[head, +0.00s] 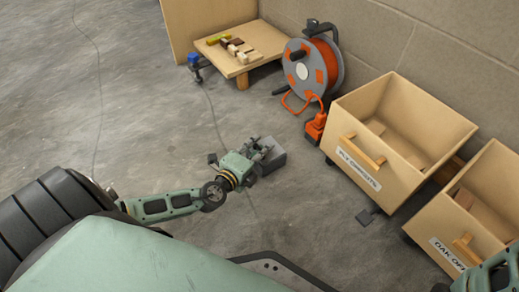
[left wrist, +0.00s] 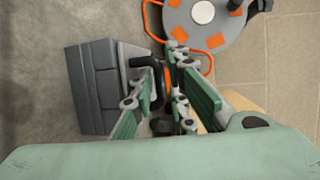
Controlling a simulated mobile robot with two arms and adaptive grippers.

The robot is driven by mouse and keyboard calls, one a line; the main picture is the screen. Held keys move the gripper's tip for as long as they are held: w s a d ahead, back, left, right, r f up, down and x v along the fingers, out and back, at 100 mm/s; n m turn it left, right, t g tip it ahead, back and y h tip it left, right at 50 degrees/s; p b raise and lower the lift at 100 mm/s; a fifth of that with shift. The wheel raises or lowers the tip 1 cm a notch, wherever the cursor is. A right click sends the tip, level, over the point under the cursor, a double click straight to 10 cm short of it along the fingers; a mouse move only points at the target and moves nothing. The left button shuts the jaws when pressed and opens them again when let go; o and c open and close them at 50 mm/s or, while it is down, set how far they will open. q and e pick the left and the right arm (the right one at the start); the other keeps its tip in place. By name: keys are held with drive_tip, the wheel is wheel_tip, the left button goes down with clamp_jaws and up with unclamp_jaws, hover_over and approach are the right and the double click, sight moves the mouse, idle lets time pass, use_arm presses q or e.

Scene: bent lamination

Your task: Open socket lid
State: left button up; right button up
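A dark grey box-like block (head: 271,154) with grooved sides sits on the concrete floor, and it also shows in the left wrist view (left wrist: 92,90). A black bar (left wrist: 143,62) stands at its edge there. I cannot tell whether this block is the socket. No lid stands out clearly. My left gripper (head: 262,147) is at the block, over its left side in the head view. In the left wrist view its green-padded fingers (left wrist: 164,75) have a narrow gap between them, with the bar beside the left finger. Contact is unclear. My right gripper is out of view.
An orange and grey cable reel (head: 312,68) stands by the block wall, with an orange piece (head: 315,127) below it. Two wooden bins (head: 402,172) (head: 500,195) stand right. A low wooden table (head: 226,66) holds small blocks. A thin cable crosses the floor. Left floor is clear.

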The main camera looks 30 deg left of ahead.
use_arm(q)
clamp_jaws()
idle(0.4)
